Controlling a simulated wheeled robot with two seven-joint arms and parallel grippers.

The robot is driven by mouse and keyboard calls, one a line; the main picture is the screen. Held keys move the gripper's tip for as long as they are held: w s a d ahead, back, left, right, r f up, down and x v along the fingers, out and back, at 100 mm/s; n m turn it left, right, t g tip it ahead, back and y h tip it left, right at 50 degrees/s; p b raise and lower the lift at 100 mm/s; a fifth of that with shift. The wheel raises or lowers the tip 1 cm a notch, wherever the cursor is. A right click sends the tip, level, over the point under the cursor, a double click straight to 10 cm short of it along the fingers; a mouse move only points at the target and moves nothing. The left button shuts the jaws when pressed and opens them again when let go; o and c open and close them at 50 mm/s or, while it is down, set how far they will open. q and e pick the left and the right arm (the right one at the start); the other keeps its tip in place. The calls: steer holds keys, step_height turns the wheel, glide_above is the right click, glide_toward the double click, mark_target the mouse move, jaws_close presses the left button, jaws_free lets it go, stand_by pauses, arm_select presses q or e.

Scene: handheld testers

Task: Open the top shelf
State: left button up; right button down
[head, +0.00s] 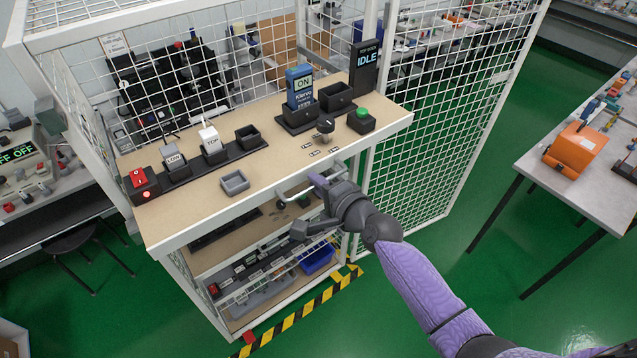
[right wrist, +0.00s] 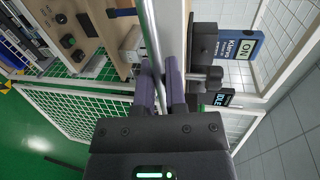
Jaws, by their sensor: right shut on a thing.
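The wooden-topped bench (head: 205,202) stands in the middle of the head view, with open shelves below its top. The top shelf (head: 213,252) shows only partly under the white front edge. A pale bar handle (head: 282,195) sits just below that edge. My right gripper (head: 318,182) is at this handle, its purple fingers shut around the bar. In the right wrist view, the metal bar (right wrist: 153,45) passes between the two fingertips (right wrist: 160,85). My arm hides part of the shelf front. My left gripper is not in view.
The worktop carries a red switch (head: 138,178), small testers, a grey tray (head: 235,182), a blue tester (head: 299,88) and a green button (head: 362,113). A lower shelf holds a blue bin (head: 317,260). Mesh fencing (head: 440,130) stands behind.

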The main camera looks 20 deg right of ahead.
steer(key=c, duration=0.7)
jaws_free()
steer(key=shift+w, duration=0.15)
steer(key=shift+c, duration=0.2)
steer(key=p+v, duration=0.1)
steer(key=v, duration=0.9)
